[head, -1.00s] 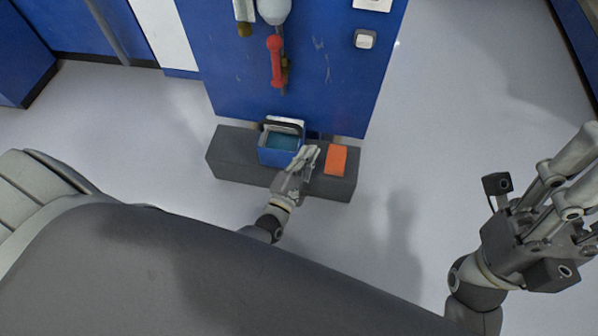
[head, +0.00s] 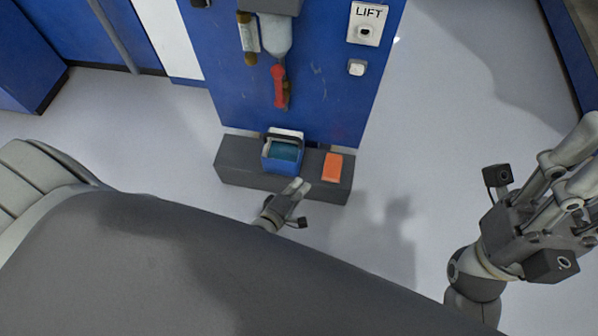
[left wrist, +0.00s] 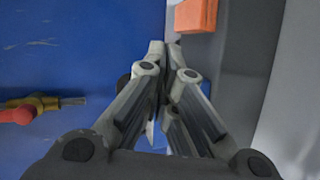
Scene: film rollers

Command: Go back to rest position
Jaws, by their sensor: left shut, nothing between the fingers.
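My left gripper (head: 298,188) is shut and empty in the head view, low in front of the grey block. Its closed fingers (left wrist: 164,50) fill the middle of the left wrist view. My right gripper (head: 585,160) is at the right edge of the head view, partly cut off by the frame, with its fingers pointing up; I cannot tell whether it is open or shut.
A blue box (head: 282,158) with a handle and an orange block (head: 332,167) sit on the dark grey block (head: 240,175) at the foot of a blue panel (head: 330,90). A red tool (head: 279,88) and a LIFT switch (head: 366,22) are on the panel. White floor (head: 350,235) is clear in front.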

